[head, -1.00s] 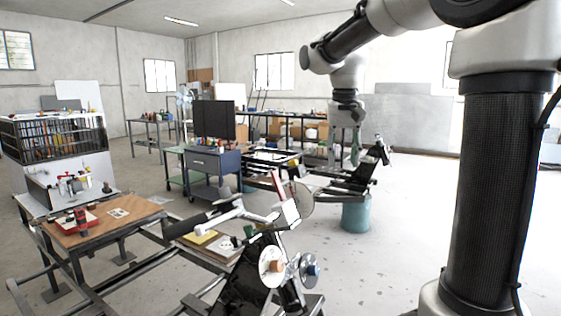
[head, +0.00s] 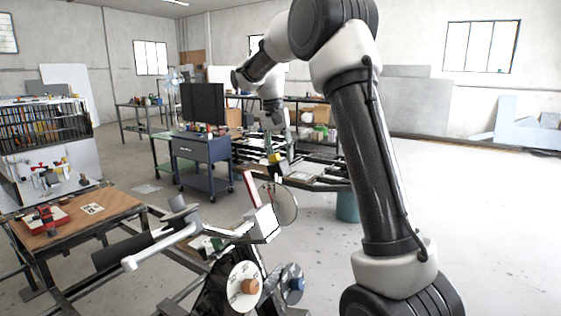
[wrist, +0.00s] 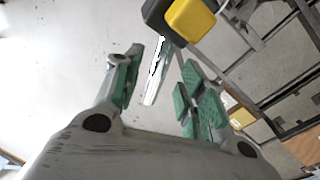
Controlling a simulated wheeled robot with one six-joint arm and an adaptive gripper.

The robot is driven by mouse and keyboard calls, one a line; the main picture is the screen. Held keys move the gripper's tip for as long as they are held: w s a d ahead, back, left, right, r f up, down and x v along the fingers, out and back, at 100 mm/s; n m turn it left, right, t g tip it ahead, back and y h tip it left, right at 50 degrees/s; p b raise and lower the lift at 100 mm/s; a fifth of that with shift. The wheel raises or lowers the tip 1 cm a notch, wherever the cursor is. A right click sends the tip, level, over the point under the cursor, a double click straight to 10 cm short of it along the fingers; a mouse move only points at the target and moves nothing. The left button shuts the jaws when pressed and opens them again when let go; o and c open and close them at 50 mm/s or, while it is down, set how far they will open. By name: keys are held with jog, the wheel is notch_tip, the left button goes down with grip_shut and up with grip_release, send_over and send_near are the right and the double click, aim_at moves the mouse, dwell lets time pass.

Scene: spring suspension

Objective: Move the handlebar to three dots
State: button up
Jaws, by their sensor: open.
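The handlebar (head: 163,246) is a pale bar with a dark grip, on the left of the spring apparatus in the head view. Beside it is a white dial (head: 243,287) with an orange knob; its dot marks are too small to read. My gripper (head: 278,130) hangs above and behind the apparatus, apart from the handlebar. In the wrist view my gripper (wrist: 163,85) is open, its green pads spread. A slender pale piece shows between the fingers; I cannot tell its distance.
A yellow block (wrist: 190,18) shows beyond the fingers in the wrist view. A wooden-topped bench (head: 85,222) stands left of the apparatus. A blue cart (head: 202,160) with a monitor (head: 203,103) stands behind. The floor at right is clear.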

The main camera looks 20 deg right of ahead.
jog(key=shift+s+d+f, duration=0.1)
jog(key=shift+d+f, duration=0.05)
jog(key=shift+f, duration=1.1)
jog(key=shift+c, duration=0.2)
grip_shut()
jog(key=s+r+t+y, duration=0.1)
jog(key=s+d+r+t, duration=0.1)
jog(key=t, duration=0.1)
jog(key=shift+d+r+y, duration=0.15)
jog(key=shift+r+y, duration=0.1)
jog(key=shift+y, duration=0.15)
jog(key=shift+o, duration=0.2)
grip_release()
jog(key=shift+f, duration=0.1)
